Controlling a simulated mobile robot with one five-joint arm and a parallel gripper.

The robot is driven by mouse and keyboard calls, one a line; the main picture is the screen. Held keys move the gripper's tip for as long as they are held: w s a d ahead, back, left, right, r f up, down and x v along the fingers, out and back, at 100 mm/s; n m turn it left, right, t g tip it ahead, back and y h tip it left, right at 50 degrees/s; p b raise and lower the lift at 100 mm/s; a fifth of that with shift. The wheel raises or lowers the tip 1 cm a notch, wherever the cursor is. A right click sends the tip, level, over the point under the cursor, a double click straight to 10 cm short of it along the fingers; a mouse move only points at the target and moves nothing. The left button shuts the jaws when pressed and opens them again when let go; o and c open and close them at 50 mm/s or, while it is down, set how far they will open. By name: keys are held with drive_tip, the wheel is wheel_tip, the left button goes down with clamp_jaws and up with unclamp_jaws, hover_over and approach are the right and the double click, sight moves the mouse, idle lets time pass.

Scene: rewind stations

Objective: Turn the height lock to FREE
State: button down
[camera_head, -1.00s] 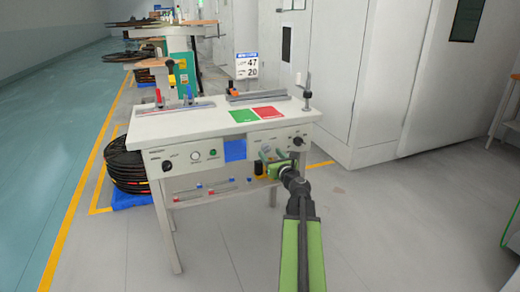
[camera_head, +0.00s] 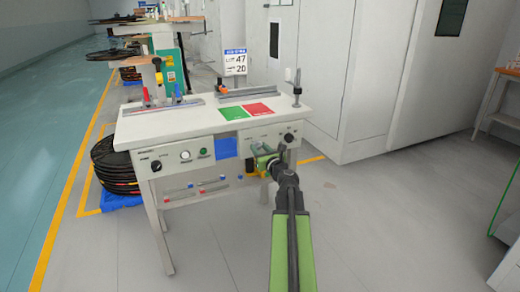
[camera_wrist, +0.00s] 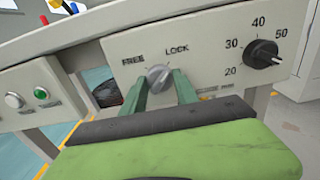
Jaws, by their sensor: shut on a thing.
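The height lock is a small grey knob (camera_wrist: 158,77) on the pale front panel of the bench, with FREE printed to its upper left and LOCK to its upper right. My gripper (camera_wrist: 160,84) has its two green fingers on either side of the knob and is shut on it. Which label the knob points at is hard to tell, as the fingers flank it. In the head view my gripper (camera_head: 262,158) reaches the right part of the bench front, and the knob is hidden there.
A black dial (camera_wrist: 262,54) numbered 20 to 50 sits right of the knob. The bench top (camera_head: 180,125) holds a green card (camera_head: 233,113) and a red card (camera_head: 259,110). A blue square (camera_head: 226,147) is on the front.

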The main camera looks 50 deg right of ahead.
drive_tip(key=shift+d, duration=0.25)
drive_tip(key=shift+s+a, duration=0.1)
drive_tip(key=n, duration=0.8)
drive_tip(key=shift+n, duration=0.3)
drive_tip(key=n, duration=0.4)
drive_tip(key=shift+n, duration=2.6)
